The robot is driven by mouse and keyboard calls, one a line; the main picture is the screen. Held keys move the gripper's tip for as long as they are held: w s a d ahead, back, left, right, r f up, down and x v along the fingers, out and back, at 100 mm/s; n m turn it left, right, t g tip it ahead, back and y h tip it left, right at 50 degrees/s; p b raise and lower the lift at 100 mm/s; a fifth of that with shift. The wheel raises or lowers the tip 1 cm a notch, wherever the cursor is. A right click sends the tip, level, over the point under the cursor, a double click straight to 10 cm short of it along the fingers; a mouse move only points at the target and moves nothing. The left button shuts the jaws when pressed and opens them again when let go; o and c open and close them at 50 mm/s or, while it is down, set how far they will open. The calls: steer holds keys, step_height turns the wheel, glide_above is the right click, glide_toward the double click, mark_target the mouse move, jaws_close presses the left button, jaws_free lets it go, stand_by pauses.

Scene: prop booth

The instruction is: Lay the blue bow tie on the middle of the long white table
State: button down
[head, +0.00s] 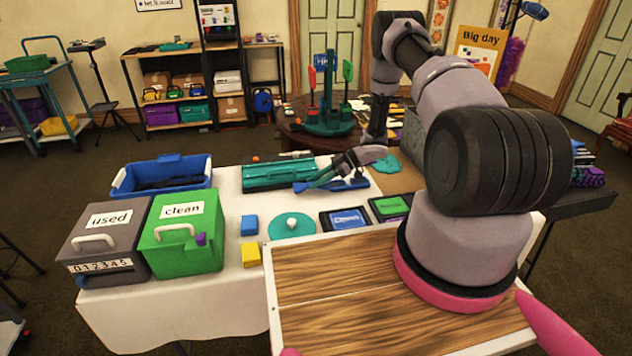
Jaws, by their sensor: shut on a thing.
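The long white table (180,312) stands in front of me, with a white cloth hanging over its front. My gripper (335,175) reaches down over its far right part, beside a teal case (268,176). A blue piece (345,185), which looks like the blue bow tie, is at the fingertips, and my gripper appears shut on it. A teal strip lies against the fingers; I cannot tell what it belongs to. The view is too small to tell whether the bow tie touches the table.
On the table are a grey "used" box (105,245), a green "clean" box (182,235), a blue bin (163,180), blue (249,225) and yellow (250,254) blocks, a teal disc (291,226) and a dark tablet (345,219). Some bare cloth shows between them.

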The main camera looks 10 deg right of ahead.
steer(key=shift+f, duration=0.55)
steer(key=c, duration=0.6)
jaws_free()
